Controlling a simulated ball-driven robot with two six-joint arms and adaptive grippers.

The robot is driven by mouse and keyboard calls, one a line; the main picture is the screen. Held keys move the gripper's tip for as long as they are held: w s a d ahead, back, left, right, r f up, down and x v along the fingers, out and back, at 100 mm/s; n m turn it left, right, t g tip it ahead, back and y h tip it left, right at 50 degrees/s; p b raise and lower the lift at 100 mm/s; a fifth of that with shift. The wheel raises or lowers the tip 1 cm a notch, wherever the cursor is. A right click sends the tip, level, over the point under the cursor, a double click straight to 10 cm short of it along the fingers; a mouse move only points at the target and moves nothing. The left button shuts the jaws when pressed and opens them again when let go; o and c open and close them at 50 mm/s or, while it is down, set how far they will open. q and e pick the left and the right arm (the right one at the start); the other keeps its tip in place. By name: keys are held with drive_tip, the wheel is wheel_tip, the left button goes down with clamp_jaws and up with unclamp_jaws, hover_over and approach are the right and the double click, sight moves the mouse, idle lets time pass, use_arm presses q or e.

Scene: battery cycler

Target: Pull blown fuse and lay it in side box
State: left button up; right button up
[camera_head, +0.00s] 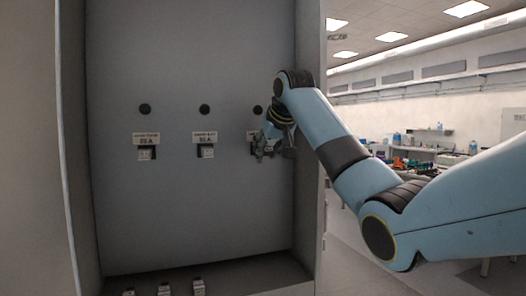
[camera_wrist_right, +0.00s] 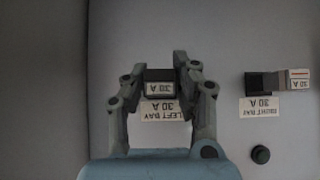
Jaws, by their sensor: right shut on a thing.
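My right gripper (camera_head: 266,153) is at the rightmost of three fuse positions on the cabinet's back panel. The middle fuse (camera_head: 207,151) and left fuse (camera_head: 146,154) show in the head view. No side box is recognisable. My left gripper is out of view.
Several pale fuse-like pieces (camera_head: 163,289) stand at the cabinet's bottom. The cabinet's right wall (camera_head: 308,200) is close beside my right arm. Black round knobs (camera_head: 204,109) sit above the fuses. A cluttered lab bench (camera_head: 420,160) stands far behind at right.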

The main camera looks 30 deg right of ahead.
drive_tip(key=shift+s+a, duration=0.25)
drive_tip(key=shift+s, duration=0.7)
drive_tip(key=shift+s+a, duration=0.2)
drive_tip(key=shift+s, duration=0.75)
drive_tip(key=s+a+f+n+y+b, duration=0.1)
drive_tip(key=s+a+f+b, duration=0.2)
drive_tip(key=f+b, duration=0.5)
drive_tip(key=s+a+f+n+b, duration=0.1)
drive_tip(key=s+a+f+b, duration=0.15)
drive_tip(key=f, duration=0.95)
drive_tip(key=s+a+f+n+y+b, duration=0.1)
drive_tip(key=s+a+f+b, duration=0.25)
drive_tip(key=f+b, duration=0.45)
drive_tip(key=s+a+f+n+y+b, duration=0.25)
drive_tip(key=s+a+f+b, duration=0.3)
drive_tip(key=s+f, duration=0.3)
drive_tip(key=s+a+r+n+g+y, duration=0.1)
drive_tip(key=s+a+r+n+y, duration=0.1)
drive_tip(key=s+a+n, duration=0.1)
drive_tip(key=s+a, duration=0.1)
drive_tip(key=a, duration=0.1)
drive_tip(key=shift+a+r, duration=0.15)
drive_tip(key=shift+a, duration=0.2)
